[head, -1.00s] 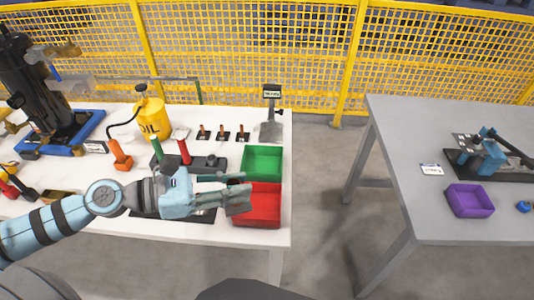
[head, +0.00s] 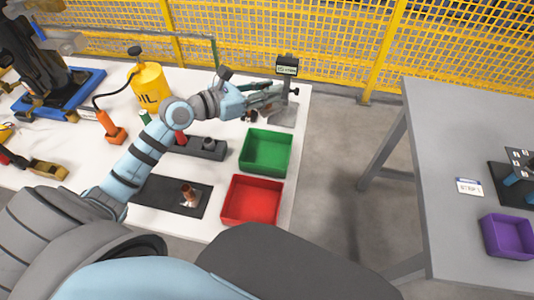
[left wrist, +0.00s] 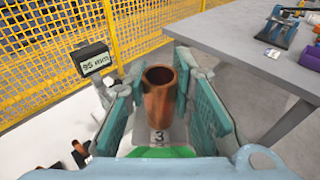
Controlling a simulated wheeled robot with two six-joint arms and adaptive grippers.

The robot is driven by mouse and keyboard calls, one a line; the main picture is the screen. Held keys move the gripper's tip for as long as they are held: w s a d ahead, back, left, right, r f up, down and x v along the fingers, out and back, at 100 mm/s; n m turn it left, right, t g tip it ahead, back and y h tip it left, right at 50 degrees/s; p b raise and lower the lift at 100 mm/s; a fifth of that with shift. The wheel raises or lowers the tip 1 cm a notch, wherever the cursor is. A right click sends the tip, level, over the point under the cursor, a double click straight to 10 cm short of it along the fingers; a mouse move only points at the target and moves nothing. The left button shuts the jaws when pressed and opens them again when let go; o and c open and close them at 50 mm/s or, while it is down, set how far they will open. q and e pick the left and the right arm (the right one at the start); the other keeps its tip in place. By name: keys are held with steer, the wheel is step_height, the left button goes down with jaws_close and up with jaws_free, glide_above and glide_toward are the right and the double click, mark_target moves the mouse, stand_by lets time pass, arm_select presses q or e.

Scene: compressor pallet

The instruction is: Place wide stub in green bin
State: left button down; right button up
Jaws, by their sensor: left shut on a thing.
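My left gripper (head: 280,94) is in front of the scale at the back right of the white table. In the left wrist view its jaws (left wrist: 160,100) are shut on an upright, hollow copper stub (left wrist: 158,100). A white tag marked "3" shows just below the stub. The stub is mostly hidden in the head view, and I cannot tell whether its bottom touches anything. The green bin (head: 244,157) is on the table's right side, nearer than the gripper, and looks empty. My right gripper is not in view.
The scale (head: 287,66) has a lit display. A red bin (head: 227,203) sits in front of the green one. Another copper stub (head: 188,193) stands on a black plate (head: 160,196). More stubs (left wrist: 78,150) show near the gripper. A yellow oil can (head: 149,90) stands farther left.

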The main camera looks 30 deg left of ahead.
arm_select(q)
step_height(320, 180, down, 19)
steer(key=b, duration=1)
steer(key=shift+r, duration=0.1)
steer(key=shift+f, duration=0.2)
steer(key=shift+s+f+b, duration=0.1)
steer(key=shift+f+b, duration=0.45)
steer(key=shift+f, duration=0.05)
steer(key=c, duration=1.4)
jaws_free()
